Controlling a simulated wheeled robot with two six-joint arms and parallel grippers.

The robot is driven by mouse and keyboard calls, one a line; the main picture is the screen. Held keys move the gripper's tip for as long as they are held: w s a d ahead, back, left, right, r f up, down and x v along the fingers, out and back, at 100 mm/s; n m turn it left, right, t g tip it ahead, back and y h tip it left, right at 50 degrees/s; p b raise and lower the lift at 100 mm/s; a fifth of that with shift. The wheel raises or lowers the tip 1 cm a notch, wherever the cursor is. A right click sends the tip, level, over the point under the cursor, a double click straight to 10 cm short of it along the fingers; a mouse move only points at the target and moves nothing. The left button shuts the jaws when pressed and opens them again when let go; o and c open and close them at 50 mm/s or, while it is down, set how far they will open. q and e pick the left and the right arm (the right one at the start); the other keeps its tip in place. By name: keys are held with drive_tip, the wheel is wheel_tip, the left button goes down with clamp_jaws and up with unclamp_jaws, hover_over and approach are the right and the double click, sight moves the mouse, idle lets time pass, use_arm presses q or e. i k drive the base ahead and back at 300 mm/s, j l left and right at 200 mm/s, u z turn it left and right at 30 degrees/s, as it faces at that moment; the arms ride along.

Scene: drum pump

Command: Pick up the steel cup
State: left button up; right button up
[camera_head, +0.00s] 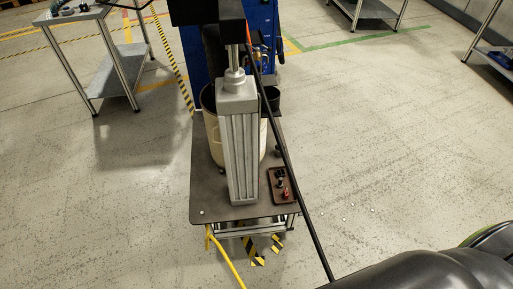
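I cannot make out a steel cup for certain in the head view. Neither of my grippers is in view. A dark rounded link of my own body fills the lower right corner, with no fingers showing.
A grey metal column (239,150) stands upright on a dark platform (212,186). A pale drum (212,137) is partly hidden behind it. A small brown tray (284,187) with dark and red parts sits at right. A yellow hose (226,262) trails in front. Floor on both sides is mostly clear.

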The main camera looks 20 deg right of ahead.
sight(277, 152)
drive_tip(key=i+l+u, duration=0.3)
drive_tip(key=l, duration=0.5)
drive_tip(key=i+l+u, duration=0.1)
drive_tip(key=l+u, duration=0.25)
drive_tip(key=l, duration=0.5)
drive_tip(key=l+u, duration=0.3)
drive_tip(key=l, duration=0.55)
drive_tip(key=i, duration=0.05)
